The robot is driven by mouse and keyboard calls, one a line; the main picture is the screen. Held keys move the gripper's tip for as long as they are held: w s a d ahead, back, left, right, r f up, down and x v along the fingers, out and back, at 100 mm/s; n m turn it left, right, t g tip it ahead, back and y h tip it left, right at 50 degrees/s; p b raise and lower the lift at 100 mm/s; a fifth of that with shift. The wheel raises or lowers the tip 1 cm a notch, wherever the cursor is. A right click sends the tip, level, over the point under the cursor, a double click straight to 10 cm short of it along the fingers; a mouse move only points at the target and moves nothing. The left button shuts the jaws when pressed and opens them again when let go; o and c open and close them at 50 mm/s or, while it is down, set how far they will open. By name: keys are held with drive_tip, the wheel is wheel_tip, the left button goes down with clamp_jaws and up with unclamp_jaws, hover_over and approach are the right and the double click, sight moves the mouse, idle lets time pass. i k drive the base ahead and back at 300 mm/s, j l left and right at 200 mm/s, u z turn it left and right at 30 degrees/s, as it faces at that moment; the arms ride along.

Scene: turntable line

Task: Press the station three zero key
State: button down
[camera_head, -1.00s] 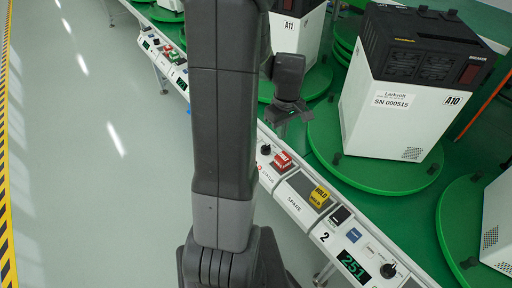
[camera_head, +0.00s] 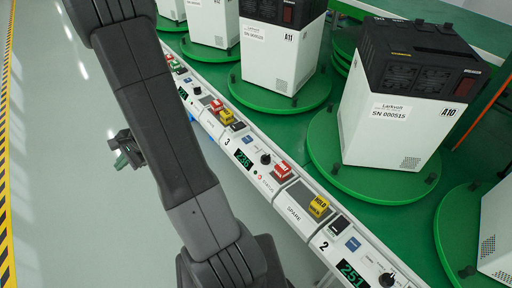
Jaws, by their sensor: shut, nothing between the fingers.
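The station three panel (camera_head: 253,150) is a white section of the sloping console, marked "3", with a green display (camera_head: 243,160) that reads about 236. On it are a black key (camera_head: 238,126), a blue key (camera_head: 248,139) and a black knob (camera_head: 266,158). The key lettering is too small to read, so I cannot tell which is the zero key. My gripper (camera_head: 122,159) is shut and empty, over the floor to the left of the console and apart from the panel. My arm covers part of the floor beside the console.
A yellow hold block (camera_head: 226,117) and a red block (camera_head: 282,170) stand up from the console. Station two's display (camera_head: 352,274) reads 251. White machines A11 (camera_head: 281,58) and A10 (camera_head: 393,128) stand on green turntables behind. The grey floor (camera_head: 60,190) at left is clear.

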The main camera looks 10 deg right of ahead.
sight(256, 148)
drive_tip(key=i+j, duration=0.2)
drive_tip(key=j, duration=0.15)
drive_tip(key=i+j, duration=0.2)
drive_tip(key=j, duration=0.2)
drive_tip(key=i+j, duration=0.2)
drive_tip(key=j, duration=0.15)
drive_tip(key=z, duration=2.7)
